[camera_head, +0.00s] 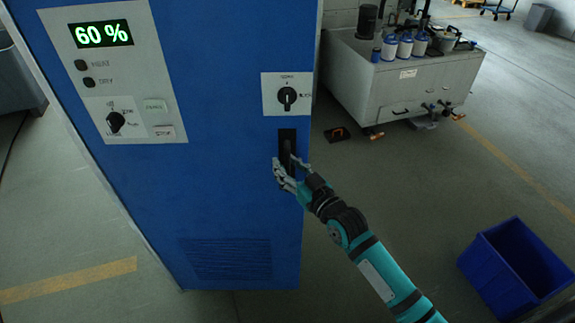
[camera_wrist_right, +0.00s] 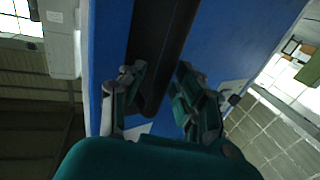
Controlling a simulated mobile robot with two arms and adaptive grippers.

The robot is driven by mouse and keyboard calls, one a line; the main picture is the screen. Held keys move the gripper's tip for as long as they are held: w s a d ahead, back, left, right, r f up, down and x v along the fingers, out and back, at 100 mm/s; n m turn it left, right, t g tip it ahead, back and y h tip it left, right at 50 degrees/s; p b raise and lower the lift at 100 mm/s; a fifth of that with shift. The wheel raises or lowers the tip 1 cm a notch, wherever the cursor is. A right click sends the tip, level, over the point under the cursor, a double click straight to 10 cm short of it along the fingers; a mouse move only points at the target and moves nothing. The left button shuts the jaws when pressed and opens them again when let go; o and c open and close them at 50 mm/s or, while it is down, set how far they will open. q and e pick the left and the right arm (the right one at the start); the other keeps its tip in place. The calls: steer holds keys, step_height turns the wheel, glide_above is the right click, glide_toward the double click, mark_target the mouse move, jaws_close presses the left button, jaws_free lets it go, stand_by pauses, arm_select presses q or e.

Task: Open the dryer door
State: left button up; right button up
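The dryer is a tall blue cabinet, and its blue front door (camera_head: 225,190) looks closed in the head view. A black vertical handle (camera_head: 286,150) sits in a dark plate near the door's right edge. My right gripper (camera_head: 290,172) is at the lower part of this handle. In the right wrist view my right gripper (camera_wrist_right: 160,88) has one finger on each side of the black handle (camera_wrist_right: 160,50), with the fingers spread. Whether either finger touches the handle is hard to tell. My left gripper is not in view.
A black rotary switch (camera_head: 287,97) is just above the handle. The control panel (camera_head: 115,70) reads 60 %. A blue bin (camera_head: 515,265) stands on the floor at right. A grey machine table (camera_head: 400,80) with bottles stands behind. Floor right of the dryer is mostly free.

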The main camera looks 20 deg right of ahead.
jaws_close()
steer(key=shift+a, duration=0.1)
stand_by(0.3)
